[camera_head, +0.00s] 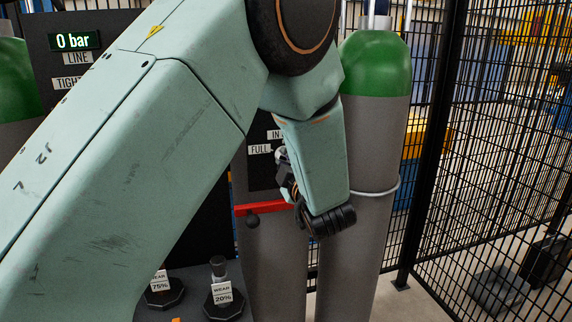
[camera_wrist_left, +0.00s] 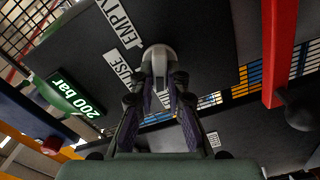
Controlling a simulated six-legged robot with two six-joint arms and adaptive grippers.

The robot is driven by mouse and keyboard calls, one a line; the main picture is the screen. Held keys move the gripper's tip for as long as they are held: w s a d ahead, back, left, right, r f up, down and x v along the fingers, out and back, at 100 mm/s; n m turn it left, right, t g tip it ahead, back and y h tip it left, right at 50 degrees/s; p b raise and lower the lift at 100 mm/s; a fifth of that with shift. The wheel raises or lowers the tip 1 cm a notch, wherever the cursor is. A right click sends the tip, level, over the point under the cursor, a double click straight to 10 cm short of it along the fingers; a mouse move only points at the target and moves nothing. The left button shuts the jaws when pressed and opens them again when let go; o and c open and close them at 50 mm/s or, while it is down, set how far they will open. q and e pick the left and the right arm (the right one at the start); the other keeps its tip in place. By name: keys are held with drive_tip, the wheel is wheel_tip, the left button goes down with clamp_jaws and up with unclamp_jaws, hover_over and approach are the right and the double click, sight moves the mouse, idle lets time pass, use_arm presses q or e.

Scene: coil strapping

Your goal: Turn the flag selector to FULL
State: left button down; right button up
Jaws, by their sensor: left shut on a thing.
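The flag selector (camera_wrist_left: 158,52) is a grey rounded piece on a dark panel, with white labels EMPTY (camera_wrist_left: 118,20) and USE (camera_wrist_left: 122,72) beside it in the wrist view. My left gripper (camera_wrist_left: 160,82) is shut on it, its two dark fingers coming up from below. In the head view the FULL label (camera_head: 260,149) shows left of my left gripper (camera_head: 284,168), with a partly covered label above it. My left arm hides much of the panel there. Which label the selector points at cannot be told. My right gripper is not in view.
A red lever (camera_head: 266,208) with a black knob sits just below the gripper. A green-topped grey cylinder (camera_head: 378,130) stands close behind my wrist. Black mesh fencing (camera_head: 500,150) is at the right.

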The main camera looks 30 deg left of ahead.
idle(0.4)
use_arm(q)
drive_tip(key=c, duration=1.3)
unclamp_jaws()
drive_tip(key=shift+w, duration=0.15)
drive_tip(key=shift+c, duration=0.2)
drive_tip(key=shift+r, duration=0.1)
wheel_tip(320, 180, up, 10)
drive_tip(key=shift+f, duration=0.2)
